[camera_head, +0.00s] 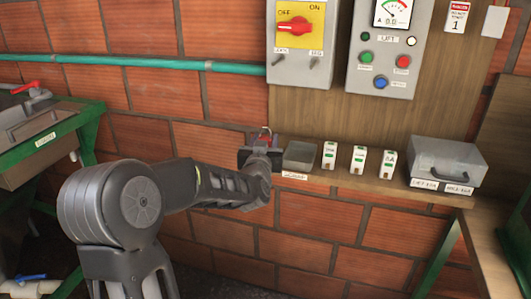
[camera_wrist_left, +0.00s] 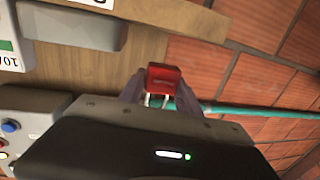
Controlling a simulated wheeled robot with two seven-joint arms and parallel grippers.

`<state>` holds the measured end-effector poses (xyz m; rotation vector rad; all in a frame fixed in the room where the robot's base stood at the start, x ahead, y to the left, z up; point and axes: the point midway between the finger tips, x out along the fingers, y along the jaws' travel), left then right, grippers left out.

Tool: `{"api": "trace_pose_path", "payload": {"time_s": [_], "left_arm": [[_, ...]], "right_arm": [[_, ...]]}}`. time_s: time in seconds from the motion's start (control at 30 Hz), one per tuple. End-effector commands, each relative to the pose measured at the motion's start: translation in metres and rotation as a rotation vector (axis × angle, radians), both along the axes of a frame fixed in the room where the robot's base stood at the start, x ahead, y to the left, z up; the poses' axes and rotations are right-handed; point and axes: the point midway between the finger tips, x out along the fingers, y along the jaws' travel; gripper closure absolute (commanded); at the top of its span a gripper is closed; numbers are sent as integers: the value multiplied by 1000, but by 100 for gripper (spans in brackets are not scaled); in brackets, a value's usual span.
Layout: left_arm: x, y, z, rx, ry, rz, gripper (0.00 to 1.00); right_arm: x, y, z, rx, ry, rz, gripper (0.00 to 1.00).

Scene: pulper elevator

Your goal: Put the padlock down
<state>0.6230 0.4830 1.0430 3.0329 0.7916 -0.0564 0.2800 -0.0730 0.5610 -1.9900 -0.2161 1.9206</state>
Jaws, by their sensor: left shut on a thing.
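My left gripper (camera_head: 264,144) is at the left end of the wooden shelf, beside a small grey tray (camera_head: 299,156). It is shut on the red padlock (camera_head: 265,133), which shows as a small red patch above the fingers. In the left wrist view the red padlock (camera_wrist_left: 164,79) sits between the two fingertips, with part of its metal shackle showing. I cannot tell whether the padlock touches the shelf. The tray also shows in the left wrist view (camera_wrist_left: 70,27). My right gripper is not in view.
Several small labelled modules, one of them nearest the tray (camera_head: 330,155), stand along the shelf (camera_head: 400,184). A grey lidded box (camera_head: 447,160) is at its right end. Above are a yellow-plated switch box (camera_head: 300,45) and a lift control panel (camera_head: 385,50). A teal pipe (camera_head: 150,63) runs along the brick wall.

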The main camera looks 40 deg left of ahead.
Motion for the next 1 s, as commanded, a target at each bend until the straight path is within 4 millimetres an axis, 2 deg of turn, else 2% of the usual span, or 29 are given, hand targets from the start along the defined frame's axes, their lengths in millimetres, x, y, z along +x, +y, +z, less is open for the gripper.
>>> {"api": "trace_pose_path", "payload": {"time_s": [0.07,0.3,0.73,0.77,0.87,1.0], "left_arm": [[0,0,-4,0,1,0,100],[0,0,-35,-2,2,0,100],[0,0,-41,0,-1,-1,100],[0,0,-40,-1,-1,-1,58],[0,0,-40,-1,-1,-1,50],[0,0,-40,-1,-1,-1,50]], "right_arm": [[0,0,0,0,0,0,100],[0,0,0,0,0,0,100],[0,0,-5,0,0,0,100],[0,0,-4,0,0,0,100],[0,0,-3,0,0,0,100],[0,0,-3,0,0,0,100]]}}
